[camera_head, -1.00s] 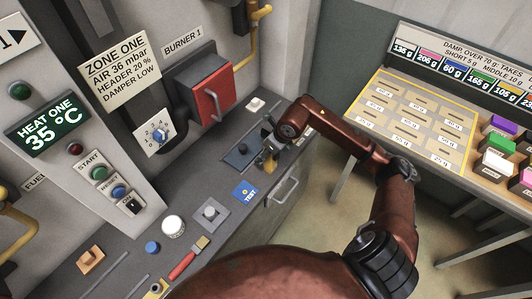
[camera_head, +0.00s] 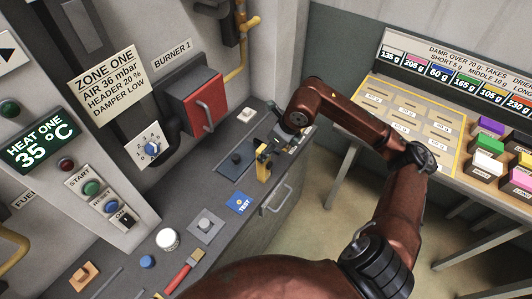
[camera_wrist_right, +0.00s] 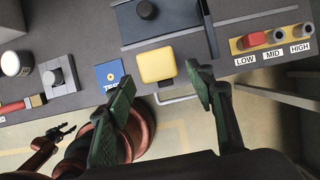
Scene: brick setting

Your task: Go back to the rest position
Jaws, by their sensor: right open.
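My right arm (camera_head: 405,200) reaches from the bottom of the head view over the grey counter. Its gripper (camera_wrist_right: 160,73) is open and empty in the right wrist view. Its two dark green fingers stand apart on either side of a yellow block-shaped handle (camera_wrist_right: 157,65), nearer the camera than the handle. In the head view this yellow handle (camera_head: 262,163) stands upright on the counter beside the dark wrist. A second, small gripper (camera_wrist_right: 62,134), apparently my left, shows at the lower left of the wrist view, below the counter; its jaw state is unclear.
The counter carries a blue TEST tile (camera_head: 240,202), a grey switch (camera_head: 205,226), a white knob (camera_head: 167,239) and a red-handled brush (camera_head: 181,274). A red burner door (camera_head: 205,103) is behind. A table with a marked tray (camera_head: 450,165) stands right. Open floor lies between.

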